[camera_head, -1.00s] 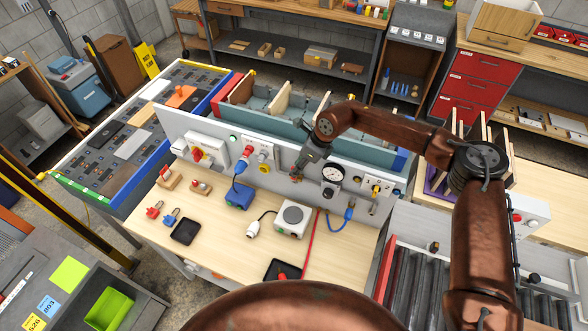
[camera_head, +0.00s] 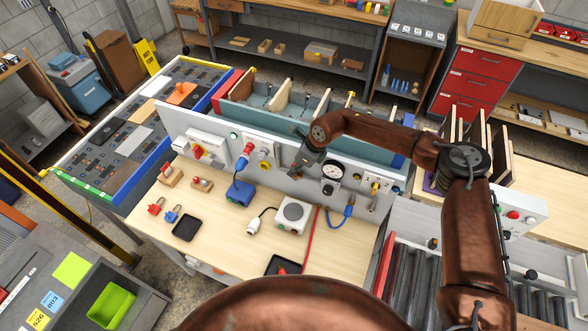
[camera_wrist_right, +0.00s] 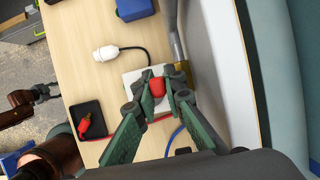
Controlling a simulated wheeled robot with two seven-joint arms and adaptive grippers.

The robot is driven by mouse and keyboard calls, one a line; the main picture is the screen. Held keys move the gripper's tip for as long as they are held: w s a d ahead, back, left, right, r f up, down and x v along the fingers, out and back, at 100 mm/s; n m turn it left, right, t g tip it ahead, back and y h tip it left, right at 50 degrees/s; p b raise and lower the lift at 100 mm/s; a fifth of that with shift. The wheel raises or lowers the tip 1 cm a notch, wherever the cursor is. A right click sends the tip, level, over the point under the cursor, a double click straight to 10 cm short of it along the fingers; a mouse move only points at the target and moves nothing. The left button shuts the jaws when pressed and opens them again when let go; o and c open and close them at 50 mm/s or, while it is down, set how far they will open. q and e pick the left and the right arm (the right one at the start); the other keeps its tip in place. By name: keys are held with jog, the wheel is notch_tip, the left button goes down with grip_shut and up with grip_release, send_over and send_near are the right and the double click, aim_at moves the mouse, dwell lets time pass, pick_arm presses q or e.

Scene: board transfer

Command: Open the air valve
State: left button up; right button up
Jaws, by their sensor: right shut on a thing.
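My right gripper (camera_wrist_right: 157,88) is shut on the red handle (camera_wrist_right: 157,87) of the air valve, seen between the green fingers in the right wrist view. In the head view my right gripper (camera_head: 299,166) is at the upright grey panel (camera_head: 222,148), left of the round pressure gauge (camera_head: 332,171). The fingers and wrist hide most of the valve there, so I cannot tell how far its handle is turned. My left gripper does not show clearly in either view.
On the bench top (camera_head: 232,222) stand a white box with a round grey top (camera_head: 293,216), a blue box (camera_head: 239,193), a white plug (camera_head: 253,227) and black trays (camera_head: 187,228). A blue hose (camera_head: 341,219) and a red line hang near the gauge. A roller conveyor (camera_head: 423,290) lies to the right.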

jog(key=shift+w, duration=0.1)
grip_shut()
jog(key=shift+w+a+f+g+h+b, duration=0.2)
jog(key=shift+a+g+h+b, duration=0.35)
jog(key=shift+h+b, duration=0.75)
jog(key=shift+w+a+f+g+h+b, duration=0.25)
jog(key=shift+a+h+b, duration=0.5)
jog(key=shift+b, duration=1)
jog(key=shift+w+a+f+g+h+b, duration=0.15)
jog(key=shift+a+g+h+b, duration=0.35)
jog(key=shift+h+b, duration=0.85)
jog(key=o, duration=0.7)
grip_release()
jog(key=shift+r, duration=0.1)
